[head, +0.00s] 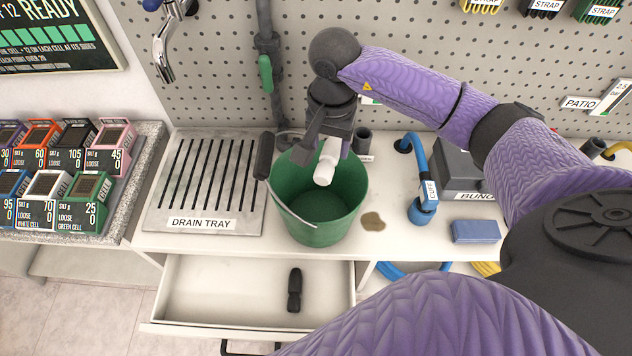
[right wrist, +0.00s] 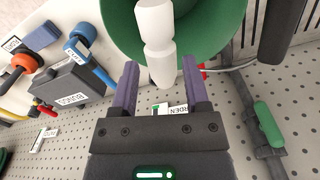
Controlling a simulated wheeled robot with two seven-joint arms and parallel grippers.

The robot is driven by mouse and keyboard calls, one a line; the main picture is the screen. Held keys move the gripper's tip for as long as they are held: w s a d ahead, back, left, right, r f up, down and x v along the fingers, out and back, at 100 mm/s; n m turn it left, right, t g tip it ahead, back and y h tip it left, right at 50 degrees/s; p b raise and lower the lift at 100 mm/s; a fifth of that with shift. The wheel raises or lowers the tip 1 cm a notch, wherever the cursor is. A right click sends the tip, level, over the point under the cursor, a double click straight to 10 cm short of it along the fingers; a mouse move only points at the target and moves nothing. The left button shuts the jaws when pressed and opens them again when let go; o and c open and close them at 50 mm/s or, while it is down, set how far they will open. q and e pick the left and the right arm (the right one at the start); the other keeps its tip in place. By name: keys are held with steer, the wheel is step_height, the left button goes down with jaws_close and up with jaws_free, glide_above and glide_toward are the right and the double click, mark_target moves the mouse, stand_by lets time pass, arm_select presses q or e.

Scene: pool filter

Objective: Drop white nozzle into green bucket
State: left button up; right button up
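The white nozzle (head: 327,163) is over the mouth of the green bucket (head: 318,222), inside its rim as seen from the head. The right gripper (head: 328,143) is above the bucket, pointing down, with the nozzle at its fingertips. In the right wrist view, the fingers (right wrist: 160,88) are spread, with a visible gap on each side of the nozzle (right wrist: 157,42). The green bucket (right wrist: 215,28) lies beyond it. I cannot tell whether the nozzle touches anything. The left gripper is not in view.
The drain tray (head: 165,215) is left of the bucket, whose handle has a black grip (head: 264,156). An open drawer (head: 225,290) below holds a black object (head: 294,290). A brown spot (head: 373,221), blue hose fitting (head: 421,205) and blue block (head: 475,231) are to the right.

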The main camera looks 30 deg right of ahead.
steer(key=shift+o, duration=1.3)
step_height(320, 180, up, 10)
steer(key=p, duration=0.1)
